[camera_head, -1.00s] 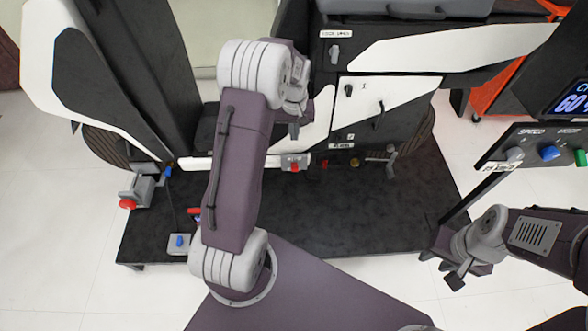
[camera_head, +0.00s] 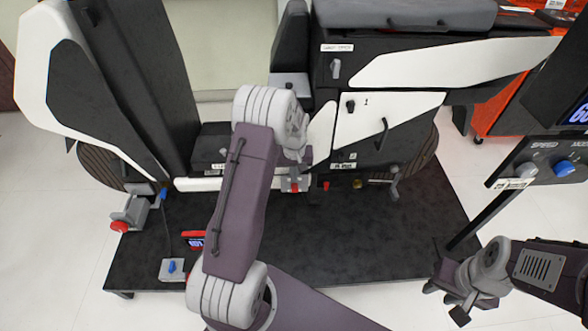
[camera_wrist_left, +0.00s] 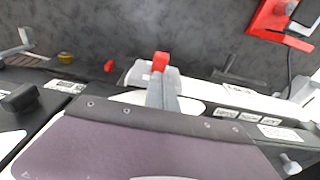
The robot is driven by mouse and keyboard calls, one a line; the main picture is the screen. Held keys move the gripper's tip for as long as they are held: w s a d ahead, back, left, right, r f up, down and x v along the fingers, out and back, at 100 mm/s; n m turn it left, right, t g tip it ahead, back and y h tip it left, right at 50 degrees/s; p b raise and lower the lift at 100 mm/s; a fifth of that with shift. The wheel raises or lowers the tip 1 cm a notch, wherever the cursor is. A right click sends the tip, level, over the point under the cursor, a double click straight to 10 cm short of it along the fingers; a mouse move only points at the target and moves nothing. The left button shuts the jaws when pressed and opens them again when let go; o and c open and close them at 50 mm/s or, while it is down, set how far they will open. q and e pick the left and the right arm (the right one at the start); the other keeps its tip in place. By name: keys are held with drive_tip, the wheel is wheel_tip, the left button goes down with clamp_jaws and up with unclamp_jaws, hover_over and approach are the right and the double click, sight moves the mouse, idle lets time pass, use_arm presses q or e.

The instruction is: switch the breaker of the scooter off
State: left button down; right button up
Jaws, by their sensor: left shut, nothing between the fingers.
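The scooter (camera_head: 470,65) stands on a black platform. A small switch with a red lever (camera_head: 294,187) sits on its lower side rail; I take it for the breaker, but its label is unreadable. In the left wrist view the red lever (camera_wrist_left: 161,61) stands up from a pale plate. My left gripper (camera_head: 297,155) is shut and empty, just above the switch in the head view. Its grey fingers (camera_wrist_left: 162,92) point at the lever and overlap its base; contact cannot be judged. My right gripper (camera_head: 447,302) hangs at the lower right, away from the scooter; its jaw opening is unclear.
The black platform (camera_head: 350,240) is mostly bare in front. A red meter (camera_head: 194,240) and a pedal-like box with a blue part (camera_head: 172,268) lie at its left. A red-knobbed clamp (camera_head: 120,226) is at the left edge. A control panel (camera_head: 540,170) stands at right.

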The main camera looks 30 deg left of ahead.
sight(295, 188)
use_arm(q)
drive_tip(key=shift+s+d+f+b, duration=0.15)
drive_tip(key=shift+s+f+b, duration=0.1)
drive_tip(key=shift+f, duration=0.3)
drive_tip(key=shift+s+d+f+b, duration=0.15)
drive_tip(key=shift+s+f, duration=0.1)
drive_tip(key=shift+f, duration=0.25)
